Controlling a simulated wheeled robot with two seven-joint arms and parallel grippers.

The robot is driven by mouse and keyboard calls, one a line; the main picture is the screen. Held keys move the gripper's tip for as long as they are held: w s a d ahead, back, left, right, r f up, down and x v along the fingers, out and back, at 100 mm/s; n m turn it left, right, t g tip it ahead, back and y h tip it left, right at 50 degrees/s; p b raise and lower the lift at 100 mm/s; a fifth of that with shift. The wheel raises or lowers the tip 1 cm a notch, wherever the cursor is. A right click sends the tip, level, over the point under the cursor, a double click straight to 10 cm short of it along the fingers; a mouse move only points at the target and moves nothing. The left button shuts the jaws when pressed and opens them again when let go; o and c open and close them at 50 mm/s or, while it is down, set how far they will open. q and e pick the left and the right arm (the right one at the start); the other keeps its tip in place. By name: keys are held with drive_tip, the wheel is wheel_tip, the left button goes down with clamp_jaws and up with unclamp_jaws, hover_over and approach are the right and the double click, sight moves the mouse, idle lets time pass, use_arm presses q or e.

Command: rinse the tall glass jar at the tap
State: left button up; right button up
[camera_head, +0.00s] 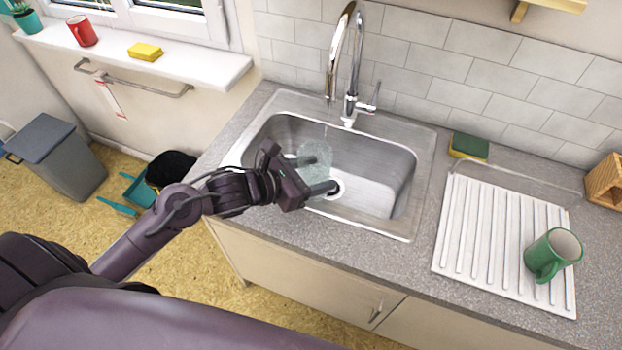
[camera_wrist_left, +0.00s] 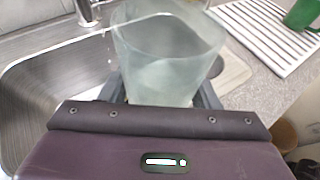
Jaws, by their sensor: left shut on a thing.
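The tall glass jar (camera_head: 317,152) is pale, see-through and greenish, and sits inside the sink's outline in the head view. My left gripper (camera_head: 324,174) is shut on it, with one finger on each side. In the left wrist view the jar (camera_wrist_left: 168,55) stands between the fingers with its open rim showing; its lower part is hidden by the gripper body. The chrome tap (camera_head: 350,80) rises behind the sink (camera_head: 375,170), with its spout above and behind the jar. My right gripper is not in view.
A white ridged drainer (camera_head: 470,230) with a green mug (camera_head: 552,254) lies right of the sink. A green-yellow sponge (camera_head: 468,147) lies behind it. The windowsill holds a red mug (camera_head: 82,31) and a yellow sponge (camera_head: 145,52). A grey bin (camera_head: 55,155) stands at left.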

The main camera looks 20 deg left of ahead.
sight(310, 162)
use_arm(q)
drive_tip(key=w, duration=0.4)
drive_tip(key=shift+w+a+f, duration=0.15)
drive_tip(key=shift+f, duration=0.2)
drive_tip(key=shift+w+f+b, duration=0.3)
drive_tip(key=shift+w+b, duration=0.15)
drive_tip(key=w+b, duration=0.1)
drive_tip(key=w, duration=0.2)
drive_tip(key=shift+a+f+b, duration=0.15)
drive_tip(key=shift+a+b, duration=0.05)
drive_tip(key=shift+b, duration=0.2)
drive_tip(key=shift+d, duration=0.15)
drive_tip(key=shift+d+b, duration=0.45)
drive_tip(key=shift+b, duration=0.05)
drive_tip(key=shift+a, duration=0.15)
